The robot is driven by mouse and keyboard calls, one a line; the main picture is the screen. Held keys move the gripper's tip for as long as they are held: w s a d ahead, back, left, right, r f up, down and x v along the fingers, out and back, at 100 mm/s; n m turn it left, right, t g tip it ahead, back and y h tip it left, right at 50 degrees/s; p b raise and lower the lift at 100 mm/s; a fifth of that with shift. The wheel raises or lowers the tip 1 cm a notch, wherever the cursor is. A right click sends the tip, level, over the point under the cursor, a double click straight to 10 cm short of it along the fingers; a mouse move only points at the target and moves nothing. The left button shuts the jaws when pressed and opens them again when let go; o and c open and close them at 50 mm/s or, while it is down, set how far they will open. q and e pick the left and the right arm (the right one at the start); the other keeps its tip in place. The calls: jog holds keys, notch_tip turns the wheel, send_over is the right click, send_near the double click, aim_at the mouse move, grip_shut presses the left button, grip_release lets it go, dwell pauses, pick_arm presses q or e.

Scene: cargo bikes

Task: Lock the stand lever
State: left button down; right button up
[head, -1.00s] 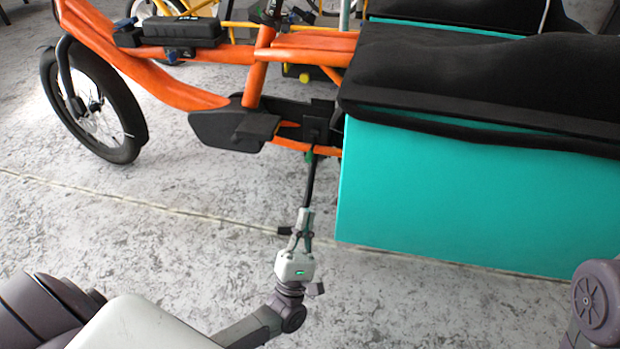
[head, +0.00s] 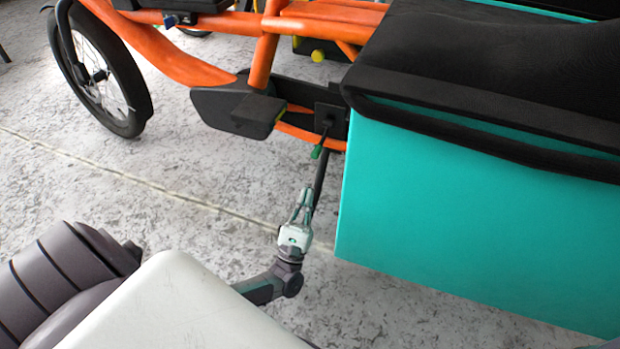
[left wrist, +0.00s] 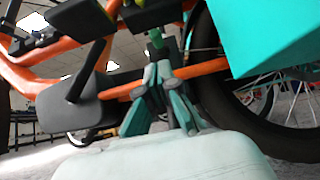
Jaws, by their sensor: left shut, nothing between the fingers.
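The orange cargo bike (head: 300,27) stands across the top of the head view. Below its frame, near the teal box, hangs a small lever with a green end (head: 317,152), which I take for the stand lever. A black rod (head: 320,182) runs down behind it towards the floor. My left gripper (head: 305,192) is shut and empty, below the green end and beside the rod. In the left wrist view the closed fingertips (left wrist: 159,72) lie just below the green piece (left wrist: 155,41) in the picture. Whether they touch it I cannot tell. My right gripper is out of view.
The teal cargo box (head: 450,220) with its black cover (head: 480,75) fills the right side, close to my left gripper. The front wheel (head: 105,85) and black pedal (head: 258,112) are at the left. The grey floor (head: 190,190) between is clear.

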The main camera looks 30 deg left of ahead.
pick_arm(q)
jog(key=b, duration=0.1)
send_near(322, 139)
jog(key=w+r, duration=0.1)
jog(key=r, duration=0.1)
jog(key=shift+w+a+r+h, duration=0.2)
jog(key=shift+w+r+h, duration=0.1)
jog(key=shift+w+r, duration=0.1)
